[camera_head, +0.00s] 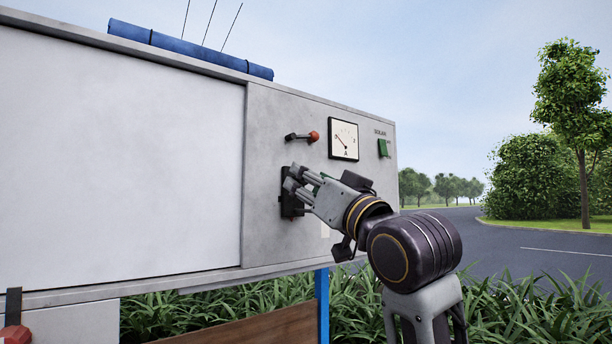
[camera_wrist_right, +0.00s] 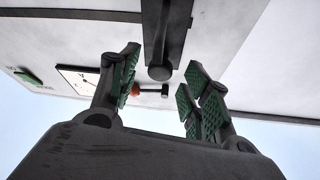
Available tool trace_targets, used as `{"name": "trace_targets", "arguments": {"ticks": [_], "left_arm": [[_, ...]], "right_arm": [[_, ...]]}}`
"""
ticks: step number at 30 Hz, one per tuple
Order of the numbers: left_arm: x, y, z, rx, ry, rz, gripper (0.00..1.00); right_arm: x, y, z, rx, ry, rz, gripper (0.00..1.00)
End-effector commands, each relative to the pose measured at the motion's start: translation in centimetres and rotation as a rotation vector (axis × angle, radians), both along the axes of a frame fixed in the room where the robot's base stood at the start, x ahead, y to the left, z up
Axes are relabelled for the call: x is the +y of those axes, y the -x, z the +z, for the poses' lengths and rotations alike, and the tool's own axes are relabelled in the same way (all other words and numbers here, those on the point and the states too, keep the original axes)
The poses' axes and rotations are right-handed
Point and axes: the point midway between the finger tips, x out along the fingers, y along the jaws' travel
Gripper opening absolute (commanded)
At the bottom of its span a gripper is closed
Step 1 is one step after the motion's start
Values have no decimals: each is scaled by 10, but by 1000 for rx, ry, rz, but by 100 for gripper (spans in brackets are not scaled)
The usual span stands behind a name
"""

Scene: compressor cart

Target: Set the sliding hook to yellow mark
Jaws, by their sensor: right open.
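A dark vertical strip (camera_head: 287,192) is fixed to the grey panel, partly hidden behind my right gripper (camera_head: 293,179). In the right wrist view a dark rounded peg (camera_wrist_right: 160,60) stands out along a dark bar (camera_wrist_right: 180,20); it may be the sliding hook, but I cannot tell for sure. My right gripper is open, its green-padded fingers (camera_wrist_right: 160,92) on either side of the peg's end, with gaps to both. I cannot make out a yellow mark in either view. My left gripper is not in view.
Above the right gripper, the panel carries a red-knobbed lever (camera_head: 313,137), a dial gauge (camera_head: 344,139) and a green switch (camera_head: 383,148). A large white board (camera_head: 120,160) fills the left. Another red knob (camera_head: 15,334) shows at lower left.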

Motion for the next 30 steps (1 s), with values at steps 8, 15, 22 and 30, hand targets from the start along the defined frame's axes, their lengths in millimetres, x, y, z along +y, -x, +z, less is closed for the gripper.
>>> {"name": "trace_targets", "arguments": {"ticks": [8, 15, 22, 30], "left_arm": [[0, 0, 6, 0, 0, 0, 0], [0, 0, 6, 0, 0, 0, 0], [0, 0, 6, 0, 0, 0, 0], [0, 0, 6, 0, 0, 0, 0]], "right_arm": [[9, -14, 7, 0, 0, 0, 48], [9, -15, 7, 0, 0, 0, 48], [9, -15, 7, 0, 0, 0, 31], [9, -15, 7, 0, 0, 0, 0]]}}
